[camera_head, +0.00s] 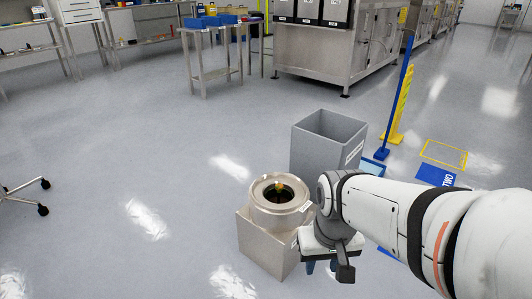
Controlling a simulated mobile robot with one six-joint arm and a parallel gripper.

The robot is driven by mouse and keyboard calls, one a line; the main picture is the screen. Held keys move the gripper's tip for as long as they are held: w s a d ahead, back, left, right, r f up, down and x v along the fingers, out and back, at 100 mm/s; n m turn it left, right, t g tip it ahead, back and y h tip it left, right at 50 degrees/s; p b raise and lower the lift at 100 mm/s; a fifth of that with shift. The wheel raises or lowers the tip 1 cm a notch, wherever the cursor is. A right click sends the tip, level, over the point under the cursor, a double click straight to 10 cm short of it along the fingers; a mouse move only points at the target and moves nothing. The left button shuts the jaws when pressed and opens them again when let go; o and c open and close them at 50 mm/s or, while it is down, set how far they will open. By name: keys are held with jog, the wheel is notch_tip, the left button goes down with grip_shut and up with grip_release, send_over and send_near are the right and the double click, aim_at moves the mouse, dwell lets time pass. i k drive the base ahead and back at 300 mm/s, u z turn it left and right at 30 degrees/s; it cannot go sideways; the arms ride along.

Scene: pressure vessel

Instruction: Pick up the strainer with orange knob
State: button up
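An orange-yellow knob (281,188) shows in the dark round opening of a pale metal vessel (277,212). The strainer below the knob is mostly hidden inside the opening. The vessel sits on top of a box-shaped metal stand (262,245). My gripper (321,266) hangs below my wrist, to the right of the vessel and lower in the picture. Its two small bluish tips look apart, with nothing seen between them. It is clear of the knob.
A tall open grey bin (328,140) stands just behind and right of the vessel. A blue post (396,100) and yellow stand (398,115) are beyond it. A chair base (25,195) is at the left edge. The floor left of the vessel is clear.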

aim_at(279, 198)
jog(key=u, duration=0.05)
jog(key=i, duration=1)
jog(key=z, duration=0.05)
